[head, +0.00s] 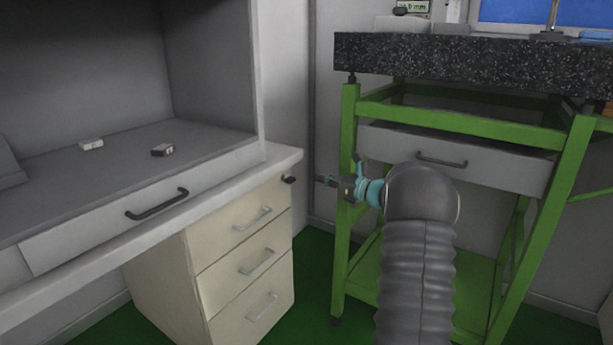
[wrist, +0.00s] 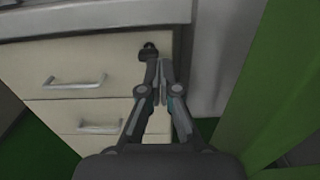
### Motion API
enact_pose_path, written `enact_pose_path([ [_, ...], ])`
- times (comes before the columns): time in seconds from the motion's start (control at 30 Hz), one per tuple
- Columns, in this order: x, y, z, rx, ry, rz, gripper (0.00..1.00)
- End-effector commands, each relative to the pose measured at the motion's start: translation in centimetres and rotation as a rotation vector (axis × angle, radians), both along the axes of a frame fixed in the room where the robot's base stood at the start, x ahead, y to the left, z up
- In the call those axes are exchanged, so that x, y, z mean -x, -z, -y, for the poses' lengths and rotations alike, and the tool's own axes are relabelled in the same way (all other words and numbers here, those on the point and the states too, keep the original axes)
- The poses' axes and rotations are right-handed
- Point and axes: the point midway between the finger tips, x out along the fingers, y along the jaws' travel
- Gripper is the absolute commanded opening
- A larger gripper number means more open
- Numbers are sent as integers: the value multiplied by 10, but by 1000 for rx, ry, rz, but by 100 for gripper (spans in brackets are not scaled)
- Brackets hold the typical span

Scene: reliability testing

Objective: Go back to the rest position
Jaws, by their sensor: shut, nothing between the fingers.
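My gripper (head: 322,180) is shut and empty, at the end of my arm in the middle of the head view. It points left toward the corner of the white desk and the top of the beige drawer cabinet (head: 217,285). In the wrist view my gripper (wrist: 159,64) shows with its fingertips together. A small black knob-like part (wrist: 148,50) on the cabinet's upper right appears just beyond the fingertips. I cannot tell whether they touch it. It also shows in the head view (head: 289,180), with a gap to the fingertips.
A green-framed stand (head: 345,215) with a dark speckled stone top (head: 450,60) and a grey drawer (head: 450,160) stands right, close behind my arm. Two small blocks, one white (head: 91,144) and one dark (head: 163,150), lie on the grey surface at left. Green floor shows between the furniture.

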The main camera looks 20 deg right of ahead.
Motion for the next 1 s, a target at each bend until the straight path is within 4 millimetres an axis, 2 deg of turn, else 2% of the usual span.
enact_pose_path([
  [0.1, 13, 0, 9, 0, 1, 0, 0],
  [0.23, 21, 0, 13, 0, -1, 0, 0],
  [0.47, 23, 0, 13, 6, -4, 4, 0],
  [0.6, 23, 5, 14, 86, 1, 32, 0],
  [0.67, 26, 20, 11, 176, -18, 23, 0],
  [0.8, 51, 79, -6, 376, -115, -49, 0],
  [0.9, 80, 104, -22, 536, -213, -82, 0],
  [1.0, 112, 116, -47, 711, -343, -92, 0],
])
